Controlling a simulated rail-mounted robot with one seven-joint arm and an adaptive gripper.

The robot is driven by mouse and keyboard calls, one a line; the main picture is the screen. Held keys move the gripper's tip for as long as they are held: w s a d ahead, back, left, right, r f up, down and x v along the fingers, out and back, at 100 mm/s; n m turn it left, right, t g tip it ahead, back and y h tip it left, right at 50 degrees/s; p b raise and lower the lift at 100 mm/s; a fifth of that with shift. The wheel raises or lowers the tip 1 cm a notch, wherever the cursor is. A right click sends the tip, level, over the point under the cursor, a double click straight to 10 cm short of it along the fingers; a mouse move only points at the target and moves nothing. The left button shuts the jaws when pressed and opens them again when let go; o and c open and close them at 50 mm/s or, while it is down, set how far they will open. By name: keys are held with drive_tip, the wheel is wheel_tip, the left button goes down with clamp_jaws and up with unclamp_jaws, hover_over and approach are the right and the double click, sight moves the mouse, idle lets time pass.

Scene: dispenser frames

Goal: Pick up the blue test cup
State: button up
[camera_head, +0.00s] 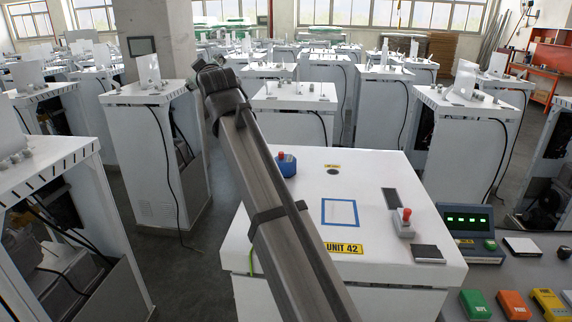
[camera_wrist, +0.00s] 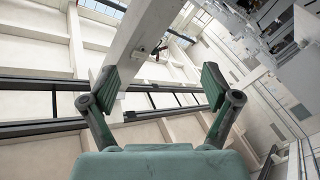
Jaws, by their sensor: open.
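My gripper (camera_wrist: 159,87) shows in the wrist view with its two fingers spread wide and nothing between them. Behind it are building walls, beams and windows, seen tilted. In the head view my arm crosses diagonally over the white cabinet marked UNIT 42 (camera_head: 440,270), its far end at upper left; the fingers cannot be made out there. A small blue object with a red top (camera_head: 286,163) sits on the cabinet's left rear, right beside my arm. I cannot tell whether it is the blue test cup. No other clear cup shows.
The cabinet top bears a blue square outline (camera_head: 340,212), a grey box with a red knob (camera_head: 404,222) and dark flat plates. A display box (camera_head: 470,232) and several coloured blocks stand at right. Many white cabinets fill the hall behind and at left.

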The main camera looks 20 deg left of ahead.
drive_tip(key=w+d+f+m+g+h, duration=0.1)
drive_tip(key=w+d+f+m+h, duration=0.15)
drive_tip(key=d, duration=0.25)
drive_tip(key=m+g+h+p, duration=0.1)
drive_tip(key=m+g+h, duration=0.2)
drive_tip(key=g+h, duration=0.2)
hover_over(285, 157)
drive_tip(key=s+a, duration=0.2)
drive_tip(key=a, duration=0.1)
wheel_tip(285, 157, down, 5)
drive_tip(key=s+d+f+m+g+h, duration=0.15)
drive_tip(key=s+d+g, duration=0.25)
drive_tip(key=d, duration=0.4)
drive_tip(key=p+x, duration=0.1)
drive_tip(key=x, duration=0.3)
drive_tip(key=p+x, duration=0.2)
drive_tip(key=x, duration=0.2)
drive_tip(key=p+x, duration=0.1)
drive_tip(key=x, duration=0.3)
drive_tip(key=shift+w+a+r, duration=0.1)
drive_tip(key=shift+w+r, duration=0.05)
drive_tip(key=shift+w, duration=0.1)
drive_tip(key=shift+w+p+x, duration=0.15)
drive_tip(key=shift+p+x, duration=0.6)
drive_tip(key=shift+x, duration=0.6)
drive_tip(key=shift+w+p+x, duration=0.15)
drive_tip(key=shift+p+x, duration=0.55)
drive_tip(key=shift+x, duration=0.6)
drive_tip(key=shift+r, duration=0.15)
drive_tip(key=c, duration=1.5)
